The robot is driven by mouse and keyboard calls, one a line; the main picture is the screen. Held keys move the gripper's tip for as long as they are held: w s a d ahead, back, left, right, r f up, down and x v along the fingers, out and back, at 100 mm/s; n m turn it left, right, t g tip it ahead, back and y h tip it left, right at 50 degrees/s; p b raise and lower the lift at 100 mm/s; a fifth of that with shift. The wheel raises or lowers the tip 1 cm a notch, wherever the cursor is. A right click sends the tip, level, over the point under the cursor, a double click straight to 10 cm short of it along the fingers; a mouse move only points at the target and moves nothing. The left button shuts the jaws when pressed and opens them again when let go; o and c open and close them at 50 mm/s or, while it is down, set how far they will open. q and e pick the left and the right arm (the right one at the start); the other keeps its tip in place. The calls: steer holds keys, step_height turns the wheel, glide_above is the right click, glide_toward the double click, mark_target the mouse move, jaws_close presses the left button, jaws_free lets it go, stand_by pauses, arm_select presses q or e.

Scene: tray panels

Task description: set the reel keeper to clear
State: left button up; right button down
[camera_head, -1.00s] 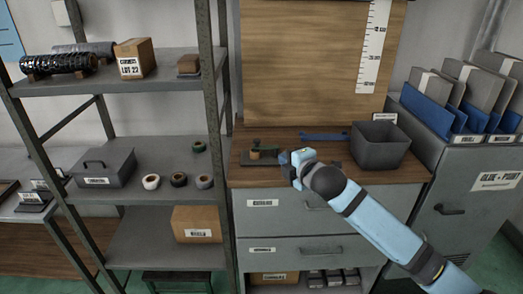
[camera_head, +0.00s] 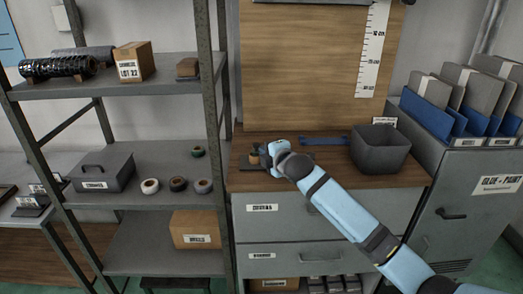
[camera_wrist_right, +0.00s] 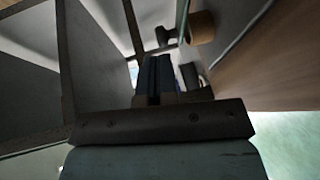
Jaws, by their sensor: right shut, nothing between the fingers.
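The reel keeper appears to be the small fixture on the wooden bench top, with a dark base plate (camera_head: 248,167) and a tan round part (camera_head: 254,158). My right gripper (camera_head: 265,151) is at this fixture and covers much of it. In the right wrist view my gripper (camera_wrist_right: 160,62) has its dark fingers shut together with nothing between them. A tan cylinder (camera_wrist_right: 202,25) and a thin green edge (camera_wrist_right: 183,18) show beyond the fingertips there. I cannot tell whether the fingers touch the fixture. My left gripper is not in view.
A grey open bin (camera_head: 380,150) and a blue bar (camera_head: 324,141) are on the bench right of my gripper. A shelf rack post (camera_head: 214,110) stands close on the left. A wooden backboard (camera_head: 300,70) rises behind the bench.

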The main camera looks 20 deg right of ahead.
steer(key=shift+x, duration=1.65)
